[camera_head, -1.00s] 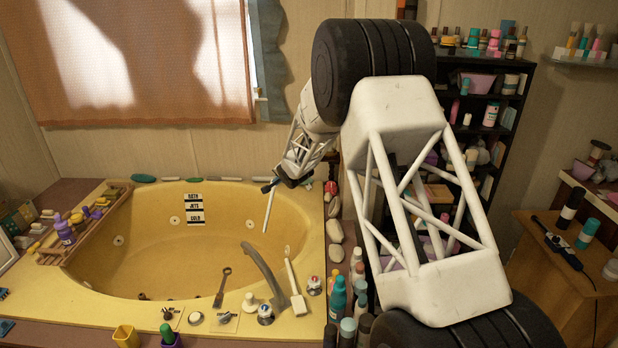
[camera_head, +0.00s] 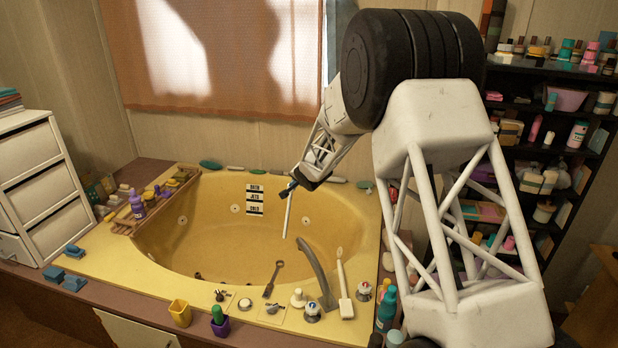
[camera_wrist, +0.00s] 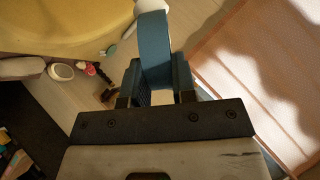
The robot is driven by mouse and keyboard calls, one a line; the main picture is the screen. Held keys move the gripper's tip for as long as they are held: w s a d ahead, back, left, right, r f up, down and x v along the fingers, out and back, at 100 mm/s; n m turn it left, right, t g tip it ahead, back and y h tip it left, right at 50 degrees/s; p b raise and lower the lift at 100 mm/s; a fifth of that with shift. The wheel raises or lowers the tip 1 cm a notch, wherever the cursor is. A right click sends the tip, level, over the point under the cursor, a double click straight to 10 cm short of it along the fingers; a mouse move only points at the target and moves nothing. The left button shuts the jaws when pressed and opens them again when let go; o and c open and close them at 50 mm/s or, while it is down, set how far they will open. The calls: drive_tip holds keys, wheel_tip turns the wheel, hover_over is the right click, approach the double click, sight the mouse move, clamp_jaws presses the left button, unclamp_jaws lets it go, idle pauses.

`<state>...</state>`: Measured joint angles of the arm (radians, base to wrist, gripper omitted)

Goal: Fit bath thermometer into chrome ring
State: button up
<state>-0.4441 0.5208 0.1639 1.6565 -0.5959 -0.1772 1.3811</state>
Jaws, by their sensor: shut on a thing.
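The bath thermometer appears to be the long white stick (camera_head: 288,215) with a blue upper part (camera_wrist: 154,45). My gripper (camera_head: 291,187) is shut on the blue part, which stands between the two fingers in the wrist view (camera_wrist: 156,78). In the head view the stick hangs nearly upright, slightly tilted, over the right part of the yellow tub (camera_head: 152,262). I cannot identify the chrome ring for certain. A small round, pale-rimmed piece (camera_head: 245,304) lies on the tub's front deck, well apart from the stick.
A curved spout (camera_head: 316,272), a white brush (camera_head: 344,288) and knobs (camera_head: 313,311) stand on the front right deck. A wooden caddy (camera_head: 123,229) with bottles sits on the left rim. A curtained window (camera_head: 205,55) is behind. The tub's inside is mostly clear.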

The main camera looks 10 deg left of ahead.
sight(290, 186)
drive_tip(key=shift+h, duration=0.3)
drive_tip(key=shift+s+a+f, duration=0.5)
drive_tip(key=shift+a+f, duration=0.2)
drive_tip(key=shift+a, duration=0.1)
drive_tip(key=shift+s+a+f, duration=0.45)
drive_tip(key=shift+a+f, duration=0.25)
drive_tip(key=shift+a, duration=0.1)
drive_tip(key=shift+n, duration=0.4)
drive_tip(key=shift+s+a+f, duration=0.6)
drive_tip(key=shift+a+f, duration=0.15)
drive_tip(key=shift+f, duration=0.2)
drive_tip(key=shift+s+a+f, duration=0.6)
drive_tip(key=shift+a+f, duration=0.15)
drive_tip(key=shift+f, duration=0.2)
drive_tip(key=shift+h, duration=0.3)
drive_tip(key=shift+f, duration=0.2)
wheel_tip(290, 186, down, 30)
drive_tip(key=shift+r, duration=0.25)
idle(1.4)
idle(0.3)
